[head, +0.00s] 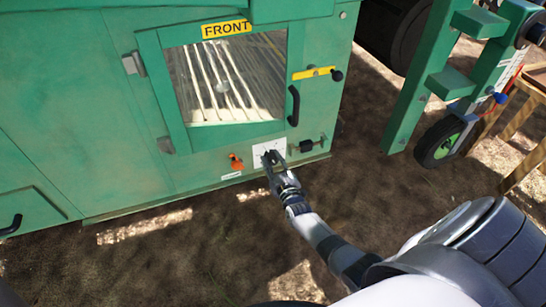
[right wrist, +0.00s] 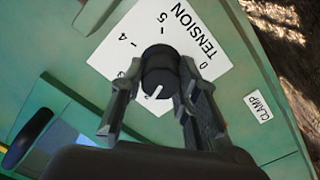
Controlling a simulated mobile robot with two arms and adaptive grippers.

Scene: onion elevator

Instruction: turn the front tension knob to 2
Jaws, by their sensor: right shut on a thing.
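The front tension knob (right wrist: 160,72) is black with a white pointer mark and sits on a white dial plate (right wrist: 205,28) lettered TENSION. In the right wrist view the pointer aims down and slightly left. The 5, 4 and 0 are legible; the figures near the pointer are partly hidden or unclear. My right gripper (right wrist: 152,100) is shut on the knob, one finger on each side. In the head view my right gripper (head: 269,158) reaches the dial plate (head: 262,149) below the window, and the knob is hidden there. My left gripper is not in view.
The green machine carries a yellow FRONT label (head: 226,29) and a window (head: 228,80). A black door handle (head: 293,105) sticks out above. Bare ground is in front.

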